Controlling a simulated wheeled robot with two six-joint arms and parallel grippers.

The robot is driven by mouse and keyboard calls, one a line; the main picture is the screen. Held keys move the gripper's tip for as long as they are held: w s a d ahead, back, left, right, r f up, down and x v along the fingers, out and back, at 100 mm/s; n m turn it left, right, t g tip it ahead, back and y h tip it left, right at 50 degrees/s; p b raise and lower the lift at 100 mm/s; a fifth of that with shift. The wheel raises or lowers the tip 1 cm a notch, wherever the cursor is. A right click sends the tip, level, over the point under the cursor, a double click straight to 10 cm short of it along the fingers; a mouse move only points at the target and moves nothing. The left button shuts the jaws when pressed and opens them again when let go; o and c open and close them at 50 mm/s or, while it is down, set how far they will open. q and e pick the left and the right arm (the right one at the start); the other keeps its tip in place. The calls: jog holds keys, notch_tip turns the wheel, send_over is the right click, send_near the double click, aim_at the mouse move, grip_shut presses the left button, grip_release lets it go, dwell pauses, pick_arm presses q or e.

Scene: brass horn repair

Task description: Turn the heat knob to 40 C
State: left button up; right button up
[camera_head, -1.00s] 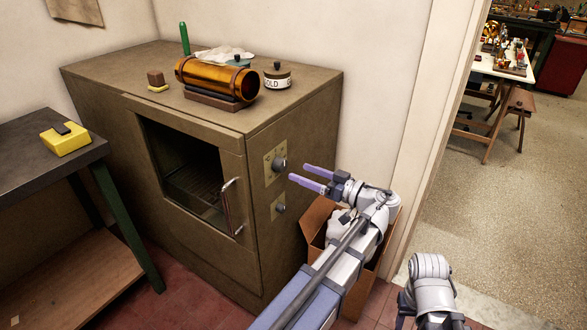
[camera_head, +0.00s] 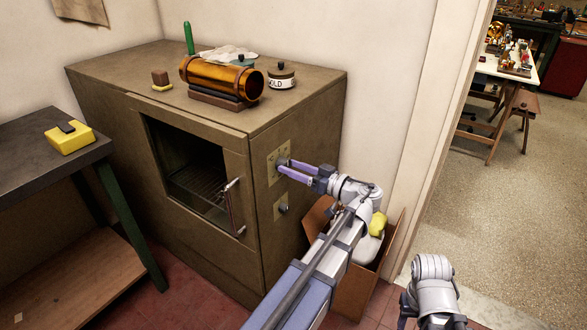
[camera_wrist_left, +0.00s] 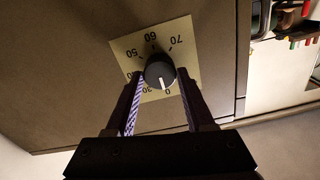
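The heat knob (camera_wrist_left: 160,70) is a round black knob with a white pointer line, on a pale dial plate (camera_wrist_left: 127,46) on the oven's side. In the left wrist view its pointer aims down, close to the 0 mark; 50, 60 and 70 are readable and the 40 mark is not clear. My left gripper (camera_head: 283,165) is at the upper dial plate of the oven (camera_head: 255,119). Its two fingers stand apart, one each side of the knob, with small gaps seeming to show. My right gripper is out of view; only part of that arm shows.
A second knob (camera_head: 283,208) sits below the dial. The oven's door handle (camera_head: 234,207) is left of it. A cardboard box (camera_head: 357,288) stands on the floor under my left arm.

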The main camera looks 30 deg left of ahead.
pick_arm(q)
grip_shut()
dwell(0.3)
jog(key=m, duration=0.4)
jog(key=shift+m, duration=0.4)
jog(key=m, duration=0.4)
jog(key=shift+m, duration=0.3)
jog(key=m, duration=0.4)
jog(key=shift+w+f, duration=0.1)
jog(key=shift+m, duration=2.1)
